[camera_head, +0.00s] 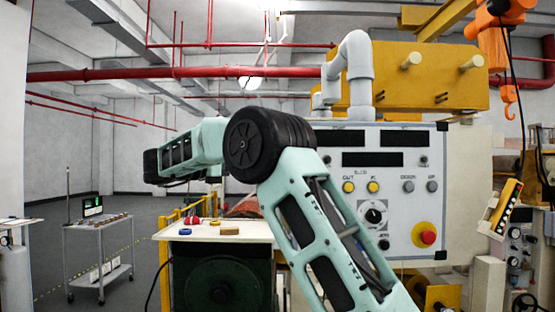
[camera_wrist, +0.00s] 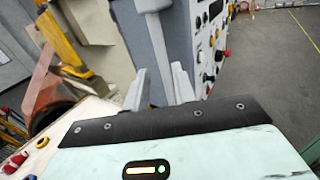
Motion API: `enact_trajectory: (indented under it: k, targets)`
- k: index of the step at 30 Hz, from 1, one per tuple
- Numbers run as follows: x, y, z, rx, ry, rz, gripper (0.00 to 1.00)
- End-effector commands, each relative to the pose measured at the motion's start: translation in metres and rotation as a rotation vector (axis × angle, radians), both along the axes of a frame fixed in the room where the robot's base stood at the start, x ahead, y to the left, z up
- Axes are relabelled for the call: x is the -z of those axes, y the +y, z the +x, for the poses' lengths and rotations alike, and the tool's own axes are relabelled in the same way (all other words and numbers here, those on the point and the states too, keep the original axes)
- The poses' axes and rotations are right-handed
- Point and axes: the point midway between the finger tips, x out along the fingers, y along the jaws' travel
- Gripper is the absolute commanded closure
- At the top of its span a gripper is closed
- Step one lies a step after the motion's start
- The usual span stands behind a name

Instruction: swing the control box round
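The control box (camera_head: 395,210) is a pale grey panel with dark displays, yellow and grey buttons, a dial and a red stop knob (camera_head: 425,236). It hangs from a grey pipe elbow (camera_head: 355,60) at its top. My arm crosses in front of its left part in the head view, where my gripper does not show. In the wrist view, the box's blue-grey side (camera_wrist: 165,45) is ahead, with its button face turned to the right. My gripper (camera_wrist: 160,72) has its two pale fingers apart, pointing at this side. I cannot tell whether they touch it.
A white-topped table (camera_head: 215,232) with small coloured items stands left of my arm. A grey cart (camera_head: 98,250) stands further left. A yellow machine beam (camera_head: 430,75) and an orange hoist (camera_head: 500,30) are at upper right. Grey floor lies open between cart and table.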

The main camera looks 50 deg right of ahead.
Motion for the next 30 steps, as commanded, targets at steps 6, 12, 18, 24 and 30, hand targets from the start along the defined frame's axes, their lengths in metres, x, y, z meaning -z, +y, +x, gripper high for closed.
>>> enact_trajectory:
  k: [6,12,18,24,30]
  targets:
    - [-0.007,-0.045,-0.013,0.002,0.004,-0.001,0.74]
    - [-0.006,-0.082,-0.024,0.001,0.004,0.0,0.74]
    - [-0.003,-0.105,-0.03,-0.001,0.002,-0.001,0.74]
    - [-0.001,-0.113,-0.032,-0.002,0.002,0.0,0.74]
    - [0.0,-0.113,-0.032,-0.002,0.001,-0.001,0.74]
